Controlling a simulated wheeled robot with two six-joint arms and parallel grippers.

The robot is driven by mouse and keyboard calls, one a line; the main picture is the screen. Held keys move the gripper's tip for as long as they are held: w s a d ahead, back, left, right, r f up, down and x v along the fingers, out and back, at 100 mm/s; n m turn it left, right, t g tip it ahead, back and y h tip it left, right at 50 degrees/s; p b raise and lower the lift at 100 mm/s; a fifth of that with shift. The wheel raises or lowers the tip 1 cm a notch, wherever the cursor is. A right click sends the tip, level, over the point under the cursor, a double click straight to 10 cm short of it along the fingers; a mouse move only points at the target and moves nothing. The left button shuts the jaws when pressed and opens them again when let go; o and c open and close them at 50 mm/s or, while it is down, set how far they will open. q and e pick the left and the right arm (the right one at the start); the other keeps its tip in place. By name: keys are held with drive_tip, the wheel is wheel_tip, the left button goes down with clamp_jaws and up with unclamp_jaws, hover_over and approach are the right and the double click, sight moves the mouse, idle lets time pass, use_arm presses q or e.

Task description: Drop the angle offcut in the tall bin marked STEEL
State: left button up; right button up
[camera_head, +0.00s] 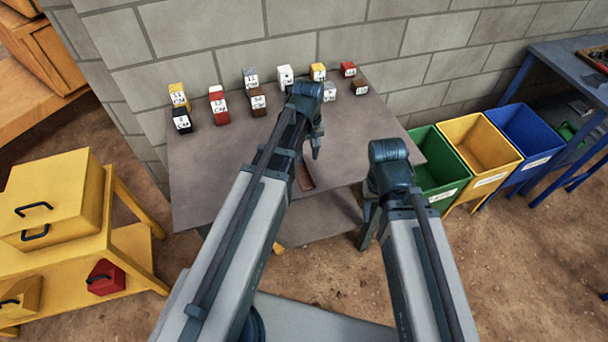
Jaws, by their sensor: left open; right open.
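A rusty-brown strip (305,177), which looks like the angle offcut, lies on the grey table near its front edge, partly hidden by my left arm. My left gripper (316,148) is open above the table, just beyond and above the strip, and holds nothing that I can see. My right gripper (366,228) is open and points down by the table's front right corner, apart from the strip. A green bin (448,200), a yellow bin (487,180) and a blue bin (530,162) stand in a row at the right. Their white labels are too small to read.
Several small labelled blocks, such as a red one (217,108), stand along the back of the grey table (210,185) by the block wall. A yellow bench (125,245) with boxes is at the left. A blue workbench (565,60) is at the far right.

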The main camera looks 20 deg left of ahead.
sight(307, 166)
use_arm(q)
drive_tip(key=f+b, duration=0.5)
drive_tip(key=shift+w+f, duration=0.15)
drive_tip(key=shift+w, duration=0.1)
drive_tip(key=shift+c, duration=0.2)
clamp_jaws()
idle(1.2)
